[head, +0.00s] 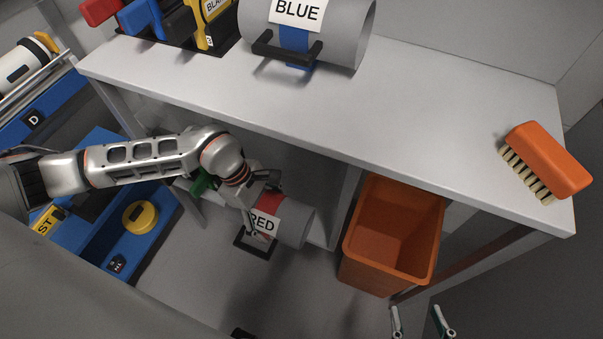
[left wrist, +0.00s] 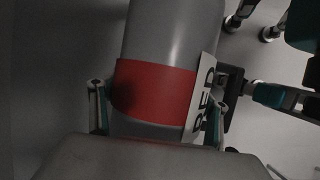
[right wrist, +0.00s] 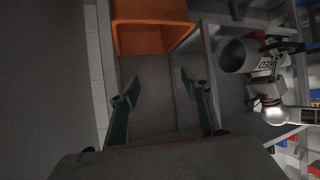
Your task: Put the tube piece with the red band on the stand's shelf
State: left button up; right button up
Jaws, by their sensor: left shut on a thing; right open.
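The tube piece with the red band (head: 294,226) is a grey cylinder with a white RED label and a dark handle. In the head view it is below the stand's front edge. My left gripper (head: 262,207) is shut on it; the left wrist view shows the red band (left wrist: 155,92) between the two fingers (left wrist: 158,108). The stand's shelf (head: 400,105) is a light grey top. My right gripper (head: 422,322) is open and empty at the bottom of the head view; its fingers also show in the right wrist view (right wrist: 158,85). The tube (right wrist: 236,56) shows there too.
A tube with a blue band (head: 335,30) lies on the shelf at the back. An orange brush (head: 548,160) lies at the shelf's right end. An orange bin (head: 390,235) stands below the shelf, right of the held tube. The shelf's middle is clear.

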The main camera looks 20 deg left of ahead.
pick_arm(q)
jog(key=w, duration=0.1)
jog(key=w+b, duration=0.1)
jog(key=w, duration=0.2)
jog(key=shift+w+d+f, duration=0.15)
jog(key=shift+w+f, duration=0.1)
jog(key=shift+w, duration=0.15)
jog(key=w+b, duration=0.3)
jog(key=w, duration=0.7)
jog(key=shift+w+d, duration=0.15)
jog(key=shift+w, duration=0.2)
jog(key=shift+w+r+b, duration=0.25)
jog(key=shift+w+b, duration=0.05)
jog(key=shift+w, duration=0.55)
notch_tip(320, 180, down, 4)
jog(key=shift+d+r+b, duration=0.1)
jog(key=shift+b, duration=0.85)
jog(key=shift+w, duration=0.1)
jog(key=shift+r, duration=0.25)
jog(key=o, duration=1.4)
jog(key=shift+f, duration=0.15)
pick_arm(e)
jog(key=a+r+m+y, duration=0.1)
jog(key=a+m, duration=0.3)
jog(key=a, duration=0.2)
jog(key=shift+s+a+t, duration=0.2)
jog(key=shift+t, duration=0.2)
